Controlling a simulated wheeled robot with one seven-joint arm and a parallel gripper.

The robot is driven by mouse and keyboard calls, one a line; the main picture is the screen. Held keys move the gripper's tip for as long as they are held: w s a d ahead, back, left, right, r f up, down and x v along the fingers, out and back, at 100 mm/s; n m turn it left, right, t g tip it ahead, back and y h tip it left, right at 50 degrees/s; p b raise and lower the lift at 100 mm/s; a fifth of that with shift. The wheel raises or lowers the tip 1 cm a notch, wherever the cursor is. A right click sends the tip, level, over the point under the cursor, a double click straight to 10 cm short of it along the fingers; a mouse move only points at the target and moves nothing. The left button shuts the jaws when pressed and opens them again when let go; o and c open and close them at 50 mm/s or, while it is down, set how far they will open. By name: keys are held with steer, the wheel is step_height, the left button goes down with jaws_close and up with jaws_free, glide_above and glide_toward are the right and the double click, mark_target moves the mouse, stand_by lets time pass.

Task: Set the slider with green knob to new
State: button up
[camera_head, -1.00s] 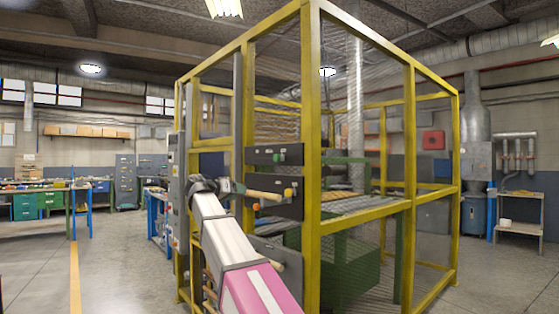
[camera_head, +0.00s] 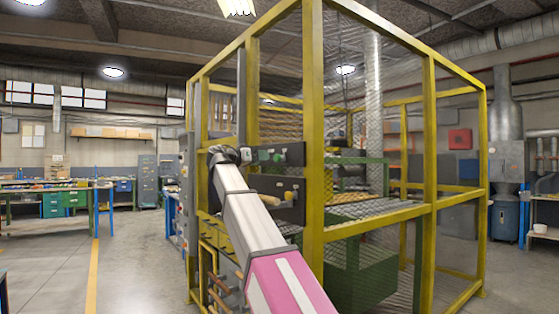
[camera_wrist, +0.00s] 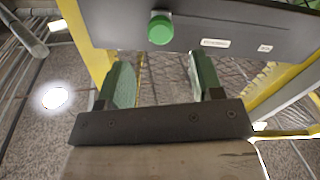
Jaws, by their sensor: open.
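In the wrist view a round green knob (camera_wrist: 160,28) sits on a dark panel (camera_wrist: 115,18). Two small pale labels (camera_wrist: 215,43) lie to its right; I cannot read them. My gripper (camera_wrist: 160,62) is open and empty. Its two green fingers stand apart below the knob, which lies roughly in line with the gap between them. I see no contact with the knob. In the head view a dark upper panel (camera_head: 294,154) is fixed to the yellow cage, with small green parts in front of it. My arm's end there is too small to tell clearly.
The yellow cage frame (camera_head: 314,120) with wire mesh stands close around the panels. Green machinery (camera_head: 360,280) is inside. The floor (camera_head: 135,265) at left is open, with workbenches behind.

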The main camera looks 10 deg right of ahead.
mark_target(275, 158)
steer(key=x, duration=0.8)
steer(key=shift+w+d, duration=0.1)
steer(key=shift+d, duration=0.2)
jaws_close()
steer(key=w+a, duration=0.4)
steer(key=w, duration=0.5)
steer(key=w+a, duration=0.5)
steer(key=w, duration=0.4)
steer(key=shift+w, duration=0.2)
jaws_free()
steer(key=shift+w, duration=0.15)
